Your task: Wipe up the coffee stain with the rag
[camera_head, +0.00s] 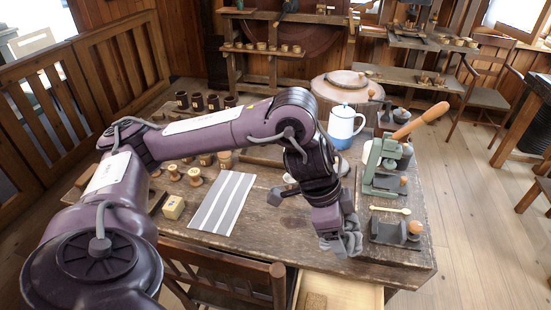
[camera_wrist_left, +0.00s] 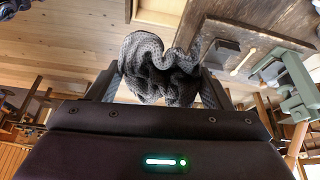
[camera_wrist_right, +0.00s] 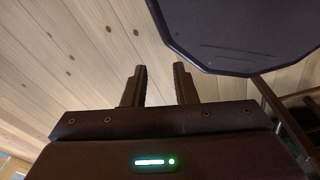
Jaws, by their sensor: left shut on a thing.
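A grey, bunched-up rag (camera_head: 350,243) hangs from my left gripper (camera_head: 335,232) at the front edge of the wooden table. In the left wrist view the rag (camera_wrist_left: 160,75) is crumpled between the two fingers of the left gripper (camera_wrist_left: 158,90), which is shut on it. A dark patch (camera_head: 275,196) shows on the tabletop left of the gripper; I cannot tell whether it is the coffee stain. My right gripper (camera_wrist_right: 160,80) is open and empty over the plank floor in the right wrist view; the head view does not show it.
An open drawer (camera_head: 340,293) and a chair (camera_head: 225,275) are at the front.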

